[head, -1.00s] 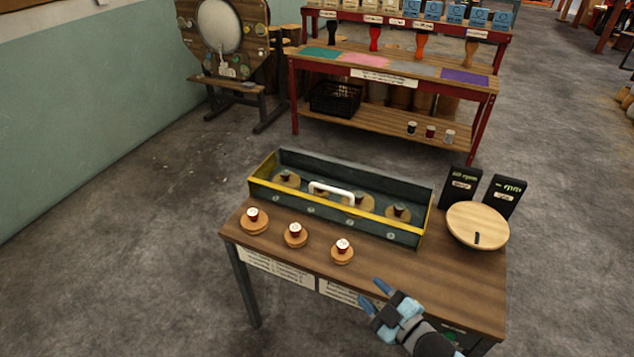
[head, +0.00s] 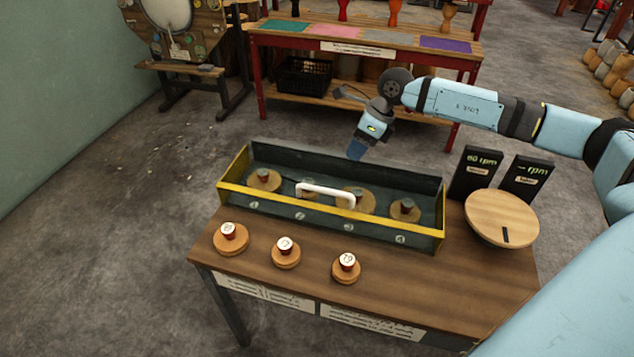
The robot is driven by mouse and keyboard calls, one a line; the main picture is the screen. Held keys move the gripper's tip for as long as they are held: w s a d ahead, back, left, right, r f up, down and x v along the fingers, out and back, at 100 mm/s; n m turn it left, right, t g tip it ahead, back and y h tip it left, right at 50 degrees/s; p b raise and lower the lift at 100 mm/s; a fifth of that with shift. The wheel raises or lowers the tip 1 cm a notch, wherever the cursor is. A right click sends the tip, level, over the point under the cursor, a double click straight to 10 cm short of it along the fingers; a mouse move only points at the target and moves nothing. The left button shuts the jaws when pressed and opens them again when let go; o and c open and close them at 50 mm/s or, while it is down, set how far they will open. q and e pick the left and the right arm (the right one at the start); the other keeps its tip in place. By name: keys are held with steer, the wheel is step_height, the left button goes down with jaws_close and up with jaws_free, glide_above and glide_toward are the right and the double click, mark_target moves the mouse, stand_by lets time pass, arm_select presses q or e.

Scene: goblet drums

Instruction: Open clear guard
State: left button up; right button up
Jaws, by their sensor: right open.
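The clear guard is hard to make out. Its white handle (head: 325,192) stands at the middle of a dark green box with yellow edges (head: 330,219) on the wooden table. The guard seems to lie over the box, with several round wooden discs with small pegs visible inside. My right gripper (head: 357,149) points down above the box's back edge, behind and right of the handle. It is apart from the handle and holds nothing I can see. Its open jaws are seen edge-on. My left gripper is not in view.
Three wooden discs with labelled red-and-white tops, one of them in the middle (head: 286,252), stand before the box. A round wooden plate (head: 502,218) and two black rpm signs (head: 475,172) stand at right. A red-framed bench (head: 370,45) is behind.

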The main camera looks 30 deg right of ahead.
mark_target(330, 190)
steer(key=p+x, duration=0.1)
steer(key=x, duration=1.2)
steer(key=shift+a+f, duration=0.15)
steer(key=shift+f, duration=0.05)
steer(key=shift+s, duration=0.1)
jaws_close()
